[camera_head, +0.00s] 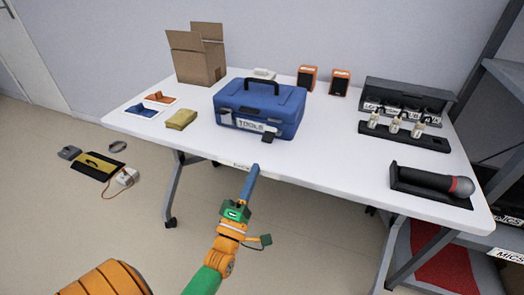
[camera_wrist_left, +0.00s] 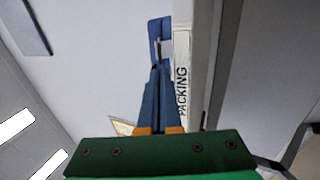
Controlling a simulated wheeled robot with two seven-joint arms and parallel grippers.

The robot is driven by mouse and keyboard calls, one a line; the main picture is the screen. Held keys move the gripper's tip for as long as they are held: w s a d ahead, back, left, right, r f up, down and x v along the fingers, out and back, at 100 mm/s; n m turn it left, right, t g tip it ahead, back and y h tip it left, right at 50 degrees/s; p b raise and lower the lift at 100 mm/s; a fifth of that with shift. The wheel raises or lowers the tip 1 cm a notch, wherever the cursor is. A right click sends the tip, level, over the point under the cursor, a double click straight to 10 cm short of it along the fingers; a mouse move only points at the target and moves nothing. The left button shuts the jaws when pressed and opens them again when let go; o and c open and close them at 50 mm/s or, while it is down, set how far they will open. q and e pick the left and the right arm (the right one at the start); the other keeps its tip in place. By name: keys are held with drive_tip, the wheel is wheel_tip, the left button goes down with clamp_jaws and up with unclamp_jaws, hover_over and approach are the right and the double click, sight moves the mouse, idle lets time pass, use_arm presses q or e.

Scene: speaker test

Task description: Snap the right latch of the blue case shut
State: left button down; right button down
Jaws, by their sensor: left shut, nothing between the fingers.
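The blue case (camera_head: 284,112) stands on the white table with its lid down and its handle raised. It has a TOOLS label on its front. The right latch (camera_head: 268,138) is a dark flap that sticks out from the case's lower front, not flat against it. The left latch (camera_head: 225,119) looks flat against the front. My left gripper (camera_head: 254,168) is shut and empty, in front of the table's near edge and apart from the case. In the left wrist view its blue fingers (camera_wrist_left: 158,70) point toward a blue shape, seemingly the case (camera_wrist_left: 155,27).
The tabletop before the case is clear.

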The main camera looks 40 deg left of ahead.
sight(262, 161)
use_arm(q)
drive_tip(key=x, duration=0.6)
drive_tip(key=shift+w+a, duration=0.1)
drive_tip(key=shift+w, duration=0.2)
